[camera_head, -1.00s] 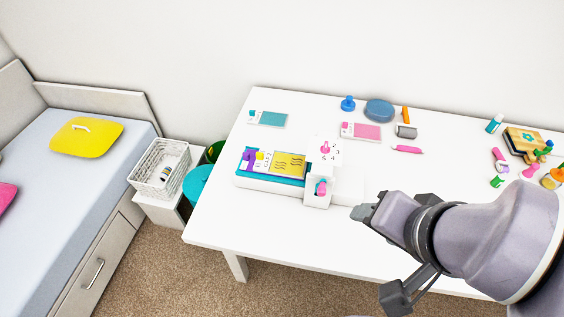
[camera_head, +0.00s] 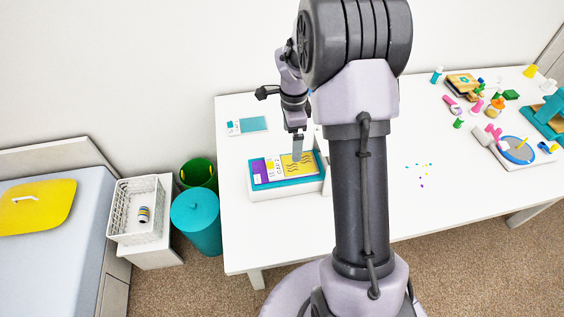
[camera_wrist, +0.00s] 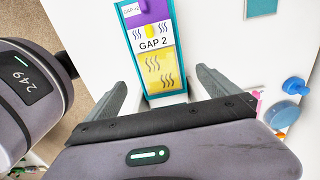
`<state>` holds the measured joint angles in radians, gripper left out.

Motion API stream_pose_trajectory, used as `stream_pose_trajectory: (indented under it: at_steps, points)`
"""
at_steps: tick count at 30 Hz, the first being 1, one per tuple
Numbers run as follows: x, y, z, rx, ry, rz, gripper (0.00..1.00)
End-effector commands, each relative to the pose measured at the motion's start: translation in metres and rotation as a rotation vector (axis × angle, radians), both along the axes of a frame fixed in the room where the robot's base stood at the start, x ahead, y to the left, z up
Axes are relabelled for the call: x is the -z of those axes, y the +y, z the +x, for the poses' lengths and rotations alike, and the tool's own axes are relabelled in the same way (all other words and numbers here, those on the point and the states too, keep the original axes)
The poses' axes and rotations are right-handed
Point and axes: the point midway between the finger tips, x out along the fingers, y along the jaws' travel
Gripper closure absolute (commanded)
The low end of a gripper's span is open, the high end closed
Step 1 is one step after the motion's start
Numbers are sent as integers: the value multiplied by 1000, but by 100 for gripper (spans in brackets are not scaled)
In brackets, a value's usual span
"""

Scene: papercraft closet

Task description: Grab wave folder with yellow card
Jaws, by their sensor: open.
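The yellow card (camera_head: 302,168) with dark wavy lines lies on the right part of a teal-edged panel on a low white box (camera_head: 290,190). A white "GAP 2" label and a purple piece (camera_head: 257,172) sit to its left. In the wrist view the yellow card (camera_wrist: 162,70) lies between my open fingers, below the "GAP 2" label (camera_wrist: 154,44). My gripper (camera_wrist: 162,80) straddles the teal-edged panel with nothing clasped. In the head view my gripper (camera_head: 297,150) hangs over the card and covers part of it. Whether it touches the card is unclear.
A teal card (camera_head: 250,125) lies behind the box. Blue round items (camera_wrist: 284,108) are right in the wrist view. Craft pieces and a blue oval (camera_head: 517,150) are at the table's right. A white basket (camera_head: 135,210) and teal bin (camera_head: 196,220) stand left of the table.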

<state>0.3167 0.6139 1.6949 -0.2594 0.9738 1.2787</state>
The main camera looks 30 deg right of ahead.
Motion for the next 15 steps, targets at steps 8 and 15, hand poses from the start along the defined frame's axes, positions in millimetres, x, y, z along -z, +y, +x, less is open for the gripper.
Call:
stream_pose_trajectory:
  at_steps: [8,15]
  points:
    - [49,1,0,-2,0,0,0]
    - [90,1,-7,-2,2,1,0]
